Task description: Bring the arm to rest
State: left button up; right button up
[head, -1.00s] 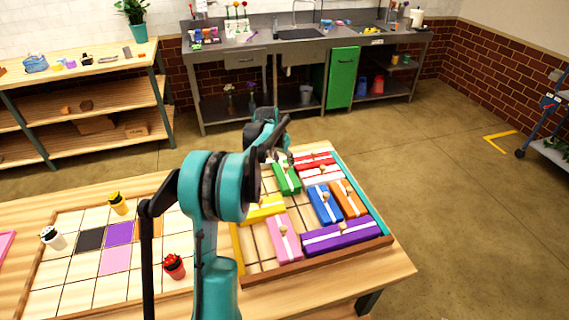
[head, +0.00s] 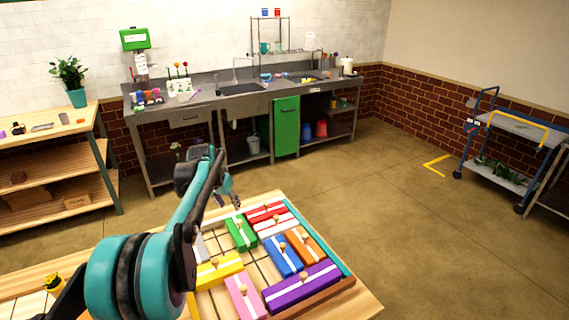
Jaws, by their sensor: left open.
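My left arm comes in from the lower left, and its gripper (head: 232,196) is raised above the far edge of the wooden table (head: 362,304). The gripper is small in the picture and looks open and empty, apart from the blocks. Below and to its right is a tray (head: 331,292) of coloured blocks with knobs. It holds a green block (head: 240,236), a yellow block (head: 222,266), a pink block (head: 240,290), a purple block (head: 290,284), a blue block (head: 290,251), an orange block (head: 315,248) and red ones. My arm hides the tray's left part. My right gripper is not in view.
A steel sink counter (head: 215,97) with a green door (head: 286,128) stands at the back. A wooden shelf (head: 60,168) with a potted plant (head: 76,95) is at the left. A cart (head: 500,160) stands at the right. The floor between is clear.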

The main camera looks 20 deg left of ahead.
pick_arm(q)
jog(key=s+d+r+t, duration=0.1)
jog(key=s+d+r, duration=0.1)
jog(key=s+d, duration=0.5)
jog(key=s+d+r, duration=0.2)
jog(key=s+d, duration=0.3)
jog(key=d, duration=0.5)
jog(key=s+d+f, duration=0.2)
jog(key=s+d, duration=0.1)
jog(key=s, duration=0.2)
jog(key=s+d+f+t, duration=0.1)
jog(key=s+d+f, duration=0.2)
jog(key=s+d, duration=0.1)
jog(key=s+d+f+m, duration=0.1)
jog(key=s+d+f, duration=0.1)
jog(key=s, duration=0.4)
jog(key=shift+s+d+f+t, duration=0.25)
jog(key=shift+s+d+t, duration=0.1)
jog(key=shift+d, duration=0.3)
